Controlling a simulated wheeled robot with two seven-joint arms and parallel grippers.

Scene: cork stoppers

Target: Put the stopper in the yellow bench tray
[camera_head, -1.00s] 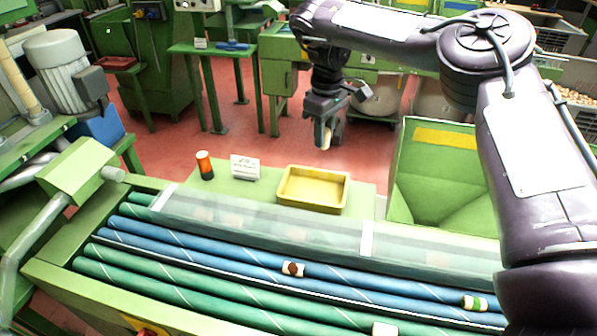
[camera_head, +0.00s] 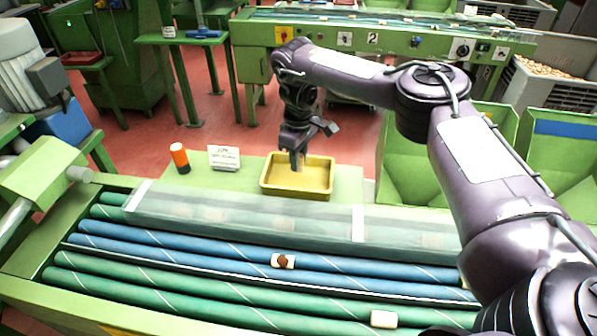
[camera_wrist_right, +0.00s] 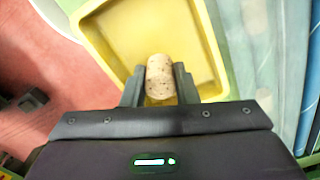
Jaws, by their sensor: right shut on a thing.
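The yellow bench tray (camera_head: 318,192) sits on a light green bench beyond the rollers. My right gripper (camera_head: 298,163) is over the tray, pointing down. In the right wrist view, the right gripper (camera_wrist_right: 159,84) is shut on a pale speckled cork stopper (camera_wrist_right: 160,76), with one finger on each side of it. The tray (camera_wrist_right: 207,45) lies below and behind the stopper in that view. I cannot tell exactly how high the stopper is above the tray floor. In the head view the fingers mostly hide the stopper. My left gripper is not in view.
An orange and black cylinder (camera_head: 180,158) and a white sign (camera_head: 224,158) stand left of the tray. A clear cover (camera_head: 250,215) runs in front. A brown-marked stopper (camera_head: 284,261) and a pale stopper (camera_head: 383,319) lie on the rollers. Green bins stand to the right.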

